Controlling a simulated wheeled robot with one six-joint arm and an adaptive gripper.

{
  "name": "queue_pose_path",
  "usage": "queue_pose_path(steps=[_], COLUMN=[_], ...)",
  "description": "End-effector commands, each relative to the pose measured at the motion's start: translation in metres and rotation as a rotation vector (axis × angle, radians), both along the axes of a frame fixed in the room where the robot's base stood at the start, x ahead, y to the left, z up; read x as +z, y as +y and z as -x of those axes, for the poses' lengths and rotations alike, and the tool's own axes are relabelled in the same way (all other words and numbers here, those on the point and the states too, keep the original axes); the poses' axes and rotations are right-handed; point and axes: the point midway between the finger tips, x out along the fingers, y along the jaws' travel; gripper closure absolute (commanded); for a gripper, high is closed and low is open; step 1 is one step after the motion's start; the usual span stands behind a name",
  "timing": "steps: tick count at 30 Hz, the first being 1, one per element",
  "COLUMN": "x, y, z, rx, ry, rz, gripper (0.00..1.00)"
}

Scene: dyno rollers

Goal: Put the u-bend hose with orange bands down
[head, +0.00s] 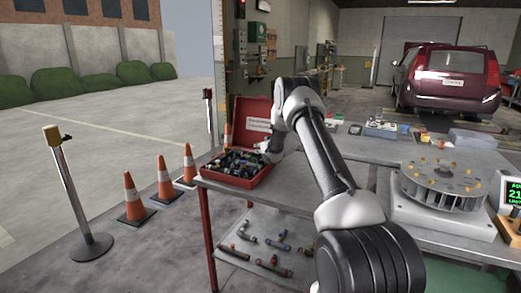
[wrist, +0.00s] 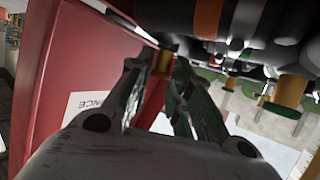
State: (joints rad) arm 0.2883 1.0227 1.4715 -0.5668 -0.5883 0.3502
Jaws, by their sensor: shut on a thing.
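My gripper (wrist: 165,82) reaches into the open red case (head: 228,178) on the table. In the wrist view its fingers are close together on a dark piece with a yellow-orange band (wrist: 165,62), which I take for the u-bend hose with orange bands. Most of it is hidden, so its bend cannot be made out. In the head view my gripper (head: 268,152) is at the case's right side, and the held hose is too small to make out there. Several dark hoses and fittings (head: 236,163) fill the case.
The case's raised lid (wrist: 75,70) stands close beside my fingers. Bare grey tabletop (head: 262,200) lies in front of the case. Several hoses (head: 269,265) lie on the lower shelf. A round rotor fixture (head: 443,185) stands at the right. Orange cones (head: 134,198) stand left of the table.

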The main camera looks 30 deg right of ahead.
Motion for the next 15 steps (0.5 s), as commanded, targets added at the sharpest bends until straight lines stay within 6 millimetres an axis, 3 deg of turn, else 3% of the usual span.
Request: queue_pose_path(steps=[1,2,5,15], x=[-0.0006,-0.0007,-0.0006,0.0013], y=[0.0001,0.0001,0.0001,-0.0002], z=[-0.0001,0.0001,0.0000,0.0019], rx=[0.000,0.000,0.000,0.000], ry=[0.000,0.000,0.000,0.000], rz=[0.000,0.000,0.000,0.000], gripper=[1.00,0.74,0.58,0.58])
